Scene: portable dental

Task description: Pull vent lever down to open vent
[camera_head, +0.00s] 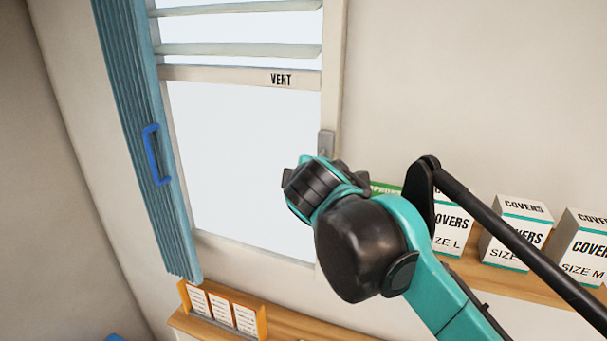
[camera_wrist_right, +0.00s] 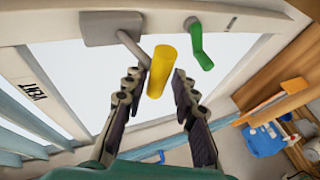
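The vent (camera_head: 238,50) is a set of pale slats at the top of the window, with a strip labelled VENT (camera_head: 281,80) below them. A grey plate (camera_head: 326,142) sits on the right frame; my right arm covers what is beneath it. In the right wrist view the plate (camera_wrist_right: 108,28) carries a grey rod ending in a yellow handle (camera_wrist_right: 161,70). My right gripper (camera_wrist_right: 160,84) is open, its fingers on either side of the handle. The handle is nearer the left finger; contact is unclear. My left gripper is not in view.
A green lever (camera_wrist_right: 202,48) is on the frame right of the yellow handle. A blue pleated blind (camera_head: 140,120) with a blue handle (camera_head: 156,155) hangs left of the window. Cover boxes (camera_head: 515,230) stand on a wooden shelf at right. A card holder (camera_head: 222,308) is below.

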